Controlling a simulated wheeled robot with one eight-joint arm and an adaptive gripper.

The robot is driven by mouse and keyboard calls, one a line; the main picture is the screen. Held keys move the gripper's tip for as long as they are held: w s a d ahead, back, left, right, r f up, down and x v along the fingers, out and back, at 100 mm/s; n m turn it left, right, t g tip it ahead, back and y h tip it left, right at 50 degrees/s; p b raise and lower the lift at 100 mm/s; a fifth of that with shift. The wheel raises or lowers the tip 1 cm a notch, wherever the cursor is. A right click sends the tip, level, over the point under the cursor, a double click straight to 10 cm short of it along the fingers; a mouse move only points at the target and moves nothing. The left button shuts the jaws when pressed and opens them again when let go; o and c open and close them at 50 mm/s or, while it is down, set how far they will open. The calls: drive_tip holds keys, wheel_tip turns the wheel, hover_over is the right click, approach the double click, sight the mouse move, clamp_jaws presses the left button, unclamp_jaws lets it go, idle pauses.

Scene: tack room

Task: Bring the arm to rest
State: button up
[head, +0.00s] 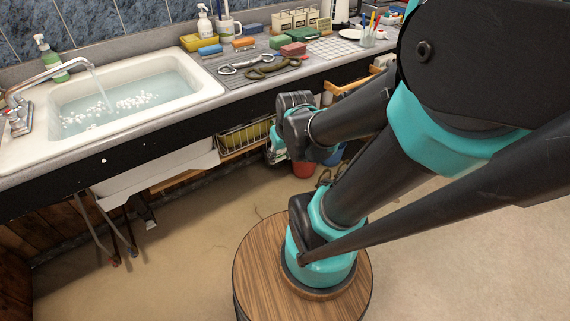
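My arm, teal and black, fills the right side and middle of the head view. It is folded, with its far end (297,125) just in front of the counter's front edge, below the counter top. The fingers of my gripper cannot be made out clearly at that end, so I cannot tell whether it is open or shut or holds anything. No held object can be made out.
A sink (125,105) with running water is at left. The counter (225,82) holds a soap bottle (206,24), a mug (229,27), sponges, metal bits (268,69) and a cup of pens (368,38). A wire basket (243,135) is below. Floor (165,260) at lower left is clear.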

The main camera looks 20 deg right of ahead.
drive_tip(key=s, duration=0.1)
drive_tip(key=f+m, duration=0.1)
drive_tip(key=s, duration=0.1)
drive_tip(key=shift+s+d+f, duration=0.25)
drive_tip(key=shift+s+f, duration=0.05)
drive_tip(key=shift+f, duration=0.05)
drive_tip(key=shift+a, duration=0.1)
drive_tip(key=shift+c, duration=0.5)
idle(0.6)
